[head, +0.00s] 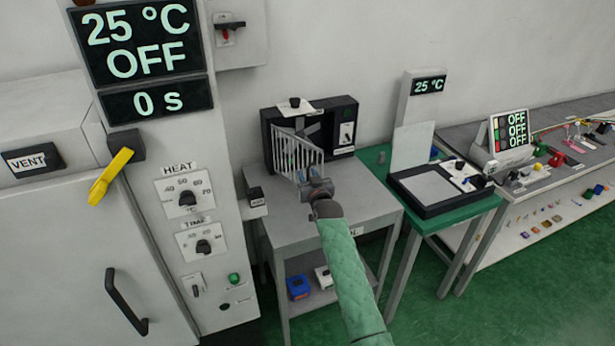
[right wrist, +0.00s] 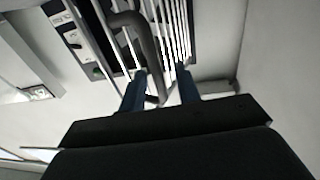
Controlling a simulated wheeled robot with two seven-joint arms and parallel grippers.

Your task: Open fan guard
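The fan guard (head: 297,152) is a white barred panel on the front of a black fan box (head: 344,112) on the grey table. It stands out at an angle from the box, partly swung open, with dark fan parts showing behind it. My right gripper (head: 318,184) is at the guard's lower right edge. In the right wrist view, the blue fingers (right wrist: 161,88) are apart, with the lower end of a dark curved handle (right wrist: 148,48) between them. The guard's white bars (right wrist: 172,35) rise behind the handle. I cannot tell whether the fingers touch it. My left gripper is out of view.
A tall panel with dials (head: 188,200) and a yellow lever (head: 110,175) stands to the left. A scale-like device (head: 430,190) is on the green table to the right. The grey table's front top (head: 370,207) is mostly clear.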

